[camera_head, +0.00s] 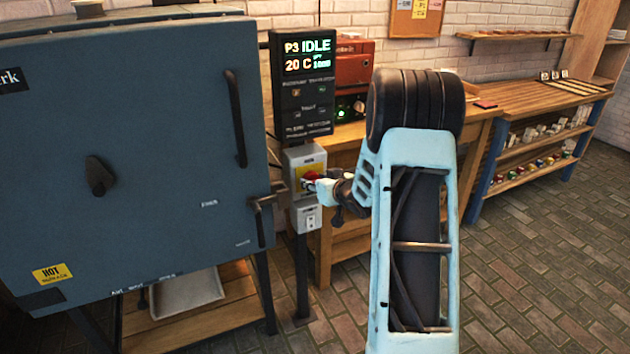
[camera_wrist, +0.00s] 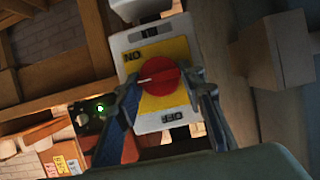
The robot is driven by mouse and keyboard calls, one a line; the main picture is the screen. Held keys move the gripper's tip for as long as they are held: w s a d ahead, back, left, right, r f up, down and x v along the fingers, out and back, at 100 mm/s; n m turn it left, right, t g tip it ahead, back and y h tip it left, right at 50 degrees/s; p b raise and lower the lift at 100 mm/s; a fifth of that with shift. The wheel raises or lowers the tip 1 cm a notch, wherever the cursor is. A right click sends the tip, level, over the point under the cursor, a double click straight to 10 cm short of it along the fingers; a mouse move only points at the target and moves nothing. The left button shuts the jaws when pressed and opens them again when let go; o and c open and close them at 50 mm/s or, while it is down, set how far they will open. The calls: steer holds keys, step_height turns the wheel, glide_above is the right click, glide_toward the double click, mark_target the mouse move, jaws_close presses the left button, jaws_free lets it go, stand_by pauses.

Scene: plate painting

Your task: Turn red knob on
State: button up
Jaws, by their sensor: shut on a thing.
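The red knob (camera_wrist: 158,77) sits on a yellow plate of a light grey switch box (camera_head: 303,158). In the wrist view the box looks turned over, with an ON label at upper left and an OFF label below. The knob's pale pointer line points left there, a little below the ON label. My gripper (camera_wrist: 164,85) is shut on the knob, with one blue finger on each side of it. In the head view my gripper (camera_head: 316,184) reaches the box from the right and partly hides the knob.
A blue-grey kiln (camera_head: 140,130) with a handle and latch stands close to the left of the box. A display panel (camera_head: 304,85) above the box reads IDLE and 20 C. Wooden benches (camera_head: 540,97) stand behind at right. Brick floor is open at right.

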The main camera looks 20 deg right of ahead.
steer(key=o, duration=1.1)
steer(key=v, duration=1.2)
steer(key=shift+d, duration=0.1)
